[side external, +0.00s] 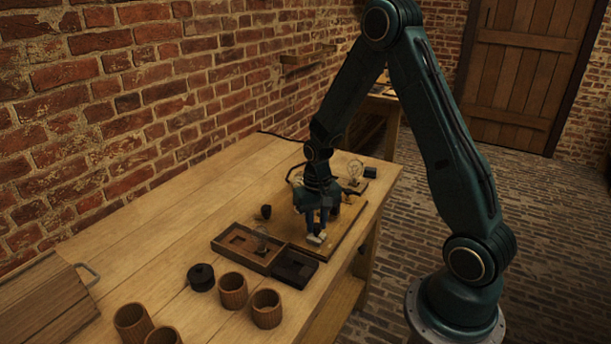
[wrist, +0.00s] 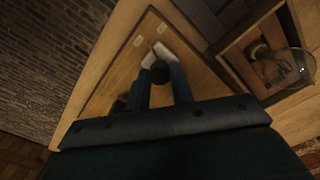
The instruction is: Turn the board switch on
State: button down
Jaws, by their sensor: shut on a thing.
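The wooden board (side external: 345,240) lies on the bench under my gripper, and its corner shows in the wrist view (wrist: 118,75). My gripper (side external: 317,237) points down at the board's near end. In the wrist view its two pale fingertips (wrist: 161,54) are close together, shut on a dark round knob (wrist: 160,72), which looks like the board switch's handle. The switch's base and the lever's tilt are hidden by the fingers. A glass bulb (side external: 355,169) stands at the board's far end; whether it is lit is unclear.
A wooden tray (side external: 222,248) with a glass bulb (wrist: 292,68) lies left of the board, beside a dark box (side external: 296,266). A small dark piece (side external: 266,211) lies behind the tray.

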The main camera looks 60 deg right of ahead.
aim_at(316, 225)
jog(key=m, duration=0.7)
dwell(0.5)
jog(key=c, duration=1.2)
grip_release()
jog(key=shift+r, duration=0.1)
notch_tip(316, 225, up, 14)
